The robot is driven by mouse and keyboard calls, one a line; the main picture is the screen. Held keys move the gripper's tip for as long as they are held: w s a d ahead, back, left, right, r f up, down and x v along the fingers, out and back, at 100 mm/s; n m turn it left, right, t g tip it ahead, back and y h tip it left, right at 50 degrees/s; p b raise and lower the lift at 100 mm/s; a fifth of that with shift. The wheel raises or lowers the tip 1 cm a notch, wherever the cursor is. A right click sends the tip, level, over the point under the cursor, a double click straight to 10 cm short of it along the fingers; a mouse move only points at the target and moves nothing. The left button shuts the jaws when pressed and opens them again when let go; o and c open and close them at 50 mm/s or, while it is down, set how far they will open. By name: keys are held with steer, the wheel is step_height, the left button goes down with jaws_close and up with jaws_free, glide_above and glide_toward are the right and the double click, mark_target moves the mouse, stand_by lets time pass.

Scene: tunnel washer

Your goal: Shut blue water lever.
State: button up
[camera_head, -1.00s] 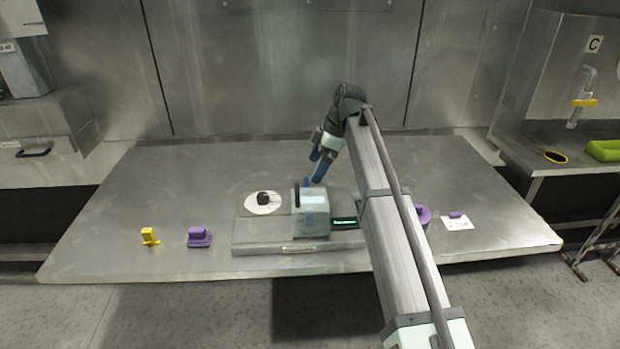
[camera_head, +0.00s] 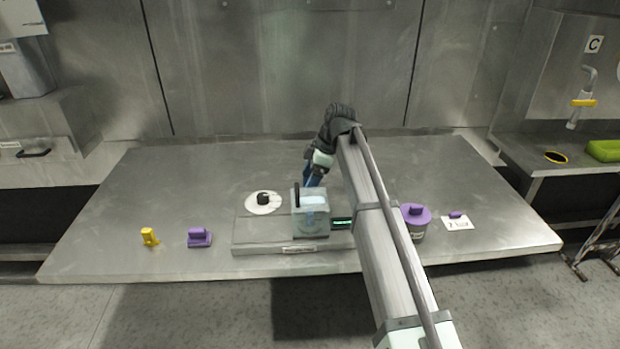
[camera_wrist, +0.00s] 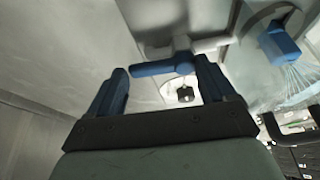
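The blue lever (camera_wrist: 153,69) shows in the wrist view, mounted on a pale pipe fitting (camera_wrist: 210,44). It lies across the space between the tips of my open gripper (camera_wrist: 160,66), its right part close to the right finger. I cannot tell whether they touch. In the head view my gripper (camera_head: 314,176) is low behind the pale blue washer box (camera_head: 311,226), and the lever cannot be made out there. A blue nozzle (camera_wrist: 278,42) with thin spray streaks below it is at the upper right of the wrist view.
A white disc with a black knob (camera_head: 263,199) is left of the box. A purple block (camera_head: 199,237) and a yellow piece (camera_head: 149,236) stand further left. A purple-lidded pot (camera_head: 416,213) and a labelled card (camera_head: 457,223) are right of my arm. The table's back left is clear.

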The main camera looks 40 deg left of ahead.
steer(key=c, duration=0.6)
steer(key=shift+d+m, duration=0.1)
steer(key=shift+m, duration=0.2)
steer(key=m, duration=0.1)
steer(key=m+t, duration=0.1)
steer(key=shift+d+m+y, duration=0.3)
steer(key=shift+d+y, duration=0.1)
steer(key=m, duration=0.1)
steer(key=d+m+t, duration=0.1)
steer(key=m, duration=0.1)
steer(key=shift+m+y, duration=0.3)
steer(key=m, duration=0.1)
steer(key=m+t, duration=0.1)
steer(key=m, duration=0.1)
steer(key=d+m+t, duration=0.1)
steer(key=m, duration=0.1)
steer(key=shift+s, duration=0.25)
steer(key=m, duration=0.2)
steer(key=m+t, duration=0.1)
steer(key=m, duration=0.1)
steer(key=s+d+m+t+h, duration=0.1)
steer(key=shift+m, duration=0.4)
